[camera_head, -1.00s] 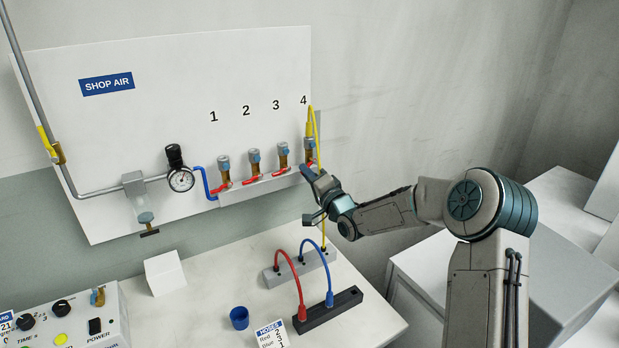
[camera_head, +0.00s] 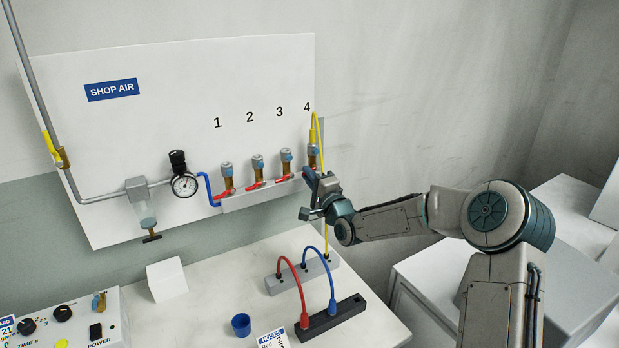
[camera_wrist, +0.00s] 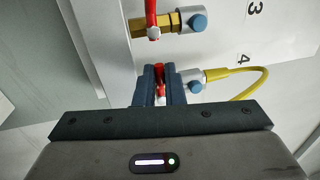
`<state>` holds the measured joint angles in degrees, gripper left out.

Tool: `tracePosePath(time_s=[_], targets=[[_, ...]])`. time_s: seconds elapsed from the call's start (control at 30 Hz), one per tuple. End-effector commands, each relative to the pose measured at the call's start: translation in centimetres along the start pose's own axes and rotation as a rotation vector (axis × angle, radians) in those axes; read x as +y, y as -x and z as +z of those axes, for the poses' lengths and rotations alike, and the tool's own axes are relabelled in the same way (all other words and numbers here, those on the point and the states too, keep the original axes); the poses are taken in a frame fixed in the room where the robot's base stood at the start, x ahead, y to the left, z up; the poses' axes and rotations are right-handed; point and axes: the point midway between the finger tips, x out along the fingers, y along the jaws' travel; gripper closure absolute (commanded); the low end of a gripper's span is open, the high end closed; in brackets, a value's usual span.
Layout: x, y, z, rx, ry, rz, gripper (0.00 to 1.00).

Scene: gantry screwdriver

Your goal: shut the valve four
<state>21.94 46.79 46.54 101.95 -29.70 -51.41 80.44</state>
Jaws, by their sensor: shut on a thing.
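Valve four (camera_head: 312,158) is the rightmost valve on the white panel, under the number 4, with a yellow hose (camera_head: 316,125) on its coupling. In the wrist view its red lever (camera_wrist: 160,82) shows between the two dark fingers of my gripper (camera_wrist: 158,88), which is shut on it. The valve's silver coupling with a blue button (camera_wrist: 194,86) is just right of the fingers. In the head view my gripper (camera_head: 309,178) is at valve four and hides its lever. The far end of the lever is hidden by the fingers.
Valves one (camera_head: 227,178), two (camera_head: 258,168) and three (camera_head: 286,160) stand in a row to the left with red levers. Below on the bench are a grey block (camera_head: 290,278), a black block (camera_head: 335,316) and a blue cup (camera_head: 241,324). Red and blue hoses arch between the blocks.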

Motion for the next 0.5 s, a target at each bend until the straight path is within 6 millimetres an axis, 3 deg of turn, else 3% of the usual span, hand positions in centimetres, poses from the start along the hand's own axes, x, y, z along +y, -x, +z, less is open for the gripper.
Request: tracePosePath(time_s=[0.17, 0.2, 0.27, 0.5], targets=[[-0.04, 0.0, -0.06, 0.001, 0.001, -0.001, 1.0], [-0.04, 0.0, -0.06, 0.001, 0.001, -0.001, 0.83], [-0.04, 0.0, -0.06, 0.001, 0.001, -0.001, 0.69], [-0.02, 0.01, -0.03, 0.0, 0.001, 0.0, 0.69]])
